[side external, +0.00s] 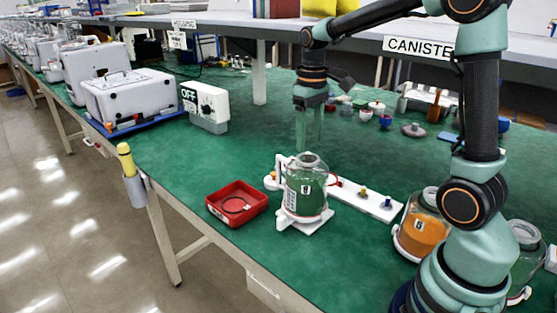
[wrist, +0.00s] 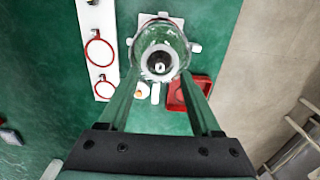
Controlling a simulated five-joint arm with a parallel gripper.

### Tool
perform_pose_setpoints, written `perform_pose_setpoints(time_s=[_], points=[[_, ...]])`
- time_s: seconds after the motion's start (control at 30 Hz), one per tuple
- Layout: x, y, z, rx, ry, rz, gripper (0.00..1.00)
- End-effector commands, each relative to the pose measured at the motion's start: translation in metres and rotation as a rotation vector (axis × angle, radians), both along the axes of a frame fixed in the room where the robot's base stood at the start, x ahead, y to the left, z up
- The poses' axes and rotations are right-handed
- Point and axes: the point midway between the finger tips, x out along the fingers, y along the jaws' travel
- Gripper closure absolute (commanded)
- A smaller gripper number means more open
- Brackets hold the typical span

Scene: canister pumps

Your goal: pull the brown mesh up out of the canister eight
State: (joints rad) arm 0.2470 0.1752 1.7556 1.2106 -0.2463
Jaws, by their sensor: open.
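A clear glass canister (side external: 306,190) stands on a white base on the green bench; its small label is too small to read surely. It also shows in the wrist view (wrist: 160,42), seen from above with its round mouth toward me.
A red tray (side external: 237,203) with a dark loop inside stands left of the canister. An orange-filled canister (side external: 424,234) stands at right, partly beside my arm. A white switch box (side external: 206,105) is farther back left.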

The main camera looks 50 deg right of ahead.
Motion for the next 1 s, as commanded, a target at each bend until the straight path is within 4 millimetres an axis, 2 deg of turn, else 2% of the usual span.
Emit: perform_pose_setpoints(time_s=[0.7,1.0], points=[[-0.001,0.0,-0.053,0.002,0.007,0.0,0.35],[-0.001,0.0,-0.059,0.002,0.006,0.0,0.35]])
